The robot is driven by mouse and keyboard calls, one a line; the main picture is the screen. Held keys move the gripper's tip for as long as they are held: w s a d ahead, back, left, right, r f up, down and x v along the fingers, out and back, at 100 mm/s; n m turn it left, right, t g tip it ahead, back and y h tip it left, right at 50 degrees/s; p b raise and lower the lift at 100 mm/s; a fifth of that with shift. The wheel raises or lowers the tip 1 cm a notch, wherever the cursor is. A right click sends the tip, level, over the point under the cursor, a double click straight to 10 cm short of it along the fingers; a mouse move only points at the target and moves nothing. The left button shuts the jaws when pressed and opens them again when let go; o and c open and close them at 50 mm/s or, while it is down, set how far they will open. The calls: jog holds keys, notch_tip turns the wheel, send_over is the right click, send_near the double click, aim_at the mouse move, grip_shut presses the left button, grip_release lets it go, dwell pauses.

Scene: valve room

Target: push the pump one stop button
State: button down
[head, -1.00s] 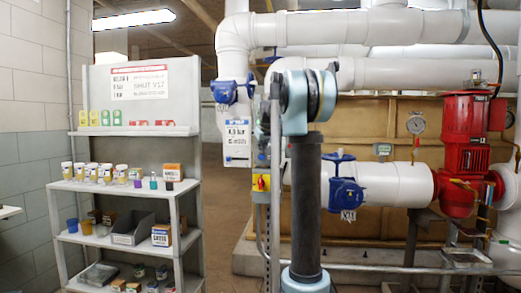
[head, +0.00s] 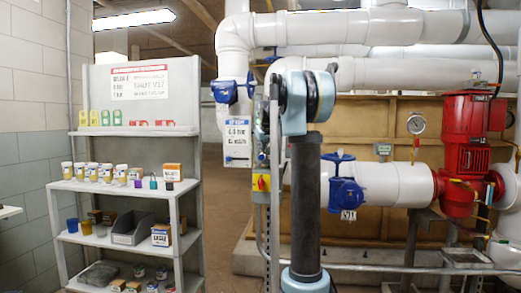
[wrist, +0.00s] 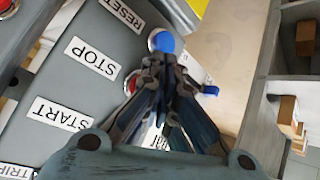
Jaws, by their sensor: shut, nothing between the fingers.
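A grey control panel (wrist: 60,85) fills the left of the wrist view, with RESET, STOP (wrist: 92,57) and START labels. A red button (wrist: 131,83) sits beside the STOP label, partly covered by my gripper. A blue button (wrist: 162,42) sits beside RESET, just beyond the fingertips in the picture. My gripper (wrist: 165,66) is shut and empty, its tips over the panel edge between the red and blue buttons. I cannot tell whether it touches either. The button beside START is hidden. No pump number is readable. In the head view my arm hides the gripper and most of the panel.
A blue valve (head: 345,192) and a red pump (head: 465,150) stand to the right. A shelf (head: 130,190) with small containers stands left. Large white pipes (head: 375,73) run overhead.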

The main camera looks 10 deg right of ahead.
jog(key=shift+w+d, duration=0.1)
jog(key=shift+w, duration=0.3)
dwell(0.4)
jog(key=shift+s, duration=0.15)
jog(key=shift+s+a, duration=0.25)
jog(key=shift+s, duration=0.45)
jog(key=shift+s, duration=0.1)
jog(key=s, duration=0.1)
jog(key=s+a, duration=0.1)
jog(key=s, duration=0.2)
jog(key=shift+s+a, duration=0.25)
jog(key=shift+a, duration=0.05)
dwell(0.4)
dwell(0.4)
